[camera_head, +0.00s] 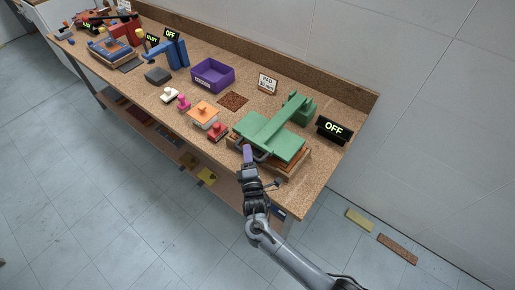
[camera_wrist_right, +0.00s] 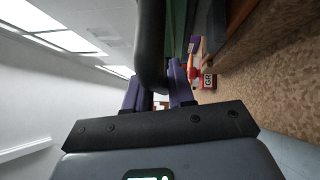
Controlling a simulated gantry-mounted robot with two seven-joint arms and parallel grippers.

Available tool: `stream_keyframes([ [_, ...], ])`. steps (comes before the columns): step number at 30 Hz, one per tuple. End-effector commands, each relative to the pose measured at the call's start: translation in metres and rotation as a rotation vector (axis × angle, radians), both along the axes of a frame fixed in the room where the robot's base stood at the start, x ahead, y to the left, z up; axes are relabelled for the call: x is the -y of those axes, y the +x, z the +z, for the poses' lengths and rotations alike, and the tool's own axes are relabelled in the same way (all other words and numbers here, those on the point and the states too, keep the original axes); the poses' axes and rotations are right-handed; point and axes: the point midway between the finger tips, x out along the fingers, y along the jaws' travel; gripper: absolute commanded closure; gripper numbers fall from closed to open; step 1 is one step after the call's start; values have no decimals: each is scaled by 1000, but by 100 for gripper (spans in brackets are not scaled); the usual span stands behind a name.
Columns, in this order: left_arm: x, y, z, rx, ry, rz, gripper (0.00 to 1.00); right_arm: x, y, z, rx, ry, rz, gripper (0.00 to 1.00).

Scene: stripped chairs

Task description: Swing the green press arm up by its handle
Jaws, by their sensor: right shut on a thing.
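The green press (camera_head: 275,138) stands at the right end of the workbench. Its flat green plate lies low over a brown base, and its long arm (camera_head: 280,118) slopes toward the back right. A dark handle bar (camera_head: 262,157) is at its front edge. My right gripper (camera_head: 248,150) has purple fingers at that front edge. In the right wrist view the right gripper (camera_wrist_right: 157,92) is shut on the dark handle (camera_wrist_right: 150,45), which passes between its fingers. My left gripper is not in view.
The wooden workbench (camera_head: 143,82) has a purple bin (camera_head: 212,76), a "PAD" card (camera_head: 267,83), a black "OFF" sign (camera_head: 333,128) and several stamps, including a red one (camera_head: 217,132), left of the press. A wall stands behind. Floor in front is clear.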

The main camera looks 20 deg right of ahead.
Motion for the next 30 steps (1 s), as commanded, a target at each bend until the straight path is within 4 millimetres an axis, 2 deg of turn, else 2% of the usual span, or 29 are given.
stream_keyframes([
  [1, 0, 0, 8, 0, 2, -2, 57, 0, 0, 9, 2, 5, 0, 100],
  [6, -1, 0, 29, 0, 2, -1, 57, 1, 1, 27, -7, 23, 0, 100],
  [21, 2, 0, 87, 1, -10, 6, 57, 7, 4, 73, -41, 93, -2, 100],
  [30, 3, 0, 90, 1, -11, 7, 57, 7, 4, 74, -47, 103, -2, 100],
])
